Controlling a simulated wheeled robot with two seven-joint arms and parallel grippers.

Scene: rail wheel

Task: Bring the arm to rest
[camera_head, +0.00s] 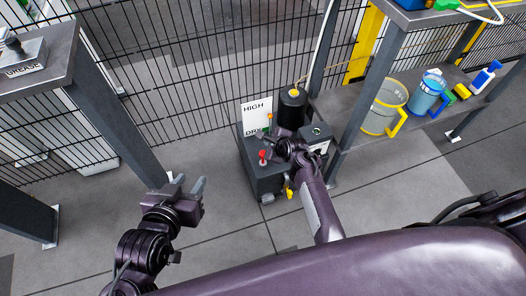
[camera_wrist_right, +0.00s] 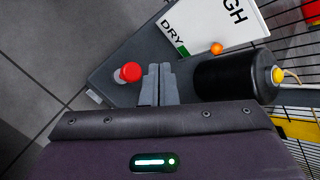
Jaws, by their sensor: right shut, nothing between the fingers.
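My left gripper (camera_head: 187,187) is in the head view at the lower left. Its two fingers stand apart with nothing between them, above the floor. My right arm reaches to a dark machine (camera_head: 263,182) standing on the floor. My right gripper (camera_wrist_right: 159,72) shows in the right wrist view with its fingers together and empty. It is just right of a red knob (camera_wrist_right: 131,72), which also shows in the head view (camera_head: 263,155). In the head view the right fingertips are hard to make out against the machine.
A white sign (camera_head: 256,115) and a black cylinder (camera_wrist_right: 235,78) are on the machine. A shelf (camera_head: 350,108) with jugs (camera_head: 384,108) stands to the right. A bench (camera_head: 60,62) with a grease box (camera_head: 20,60) is at the left. Wire fence (camera_head: 190,70) closes the back.

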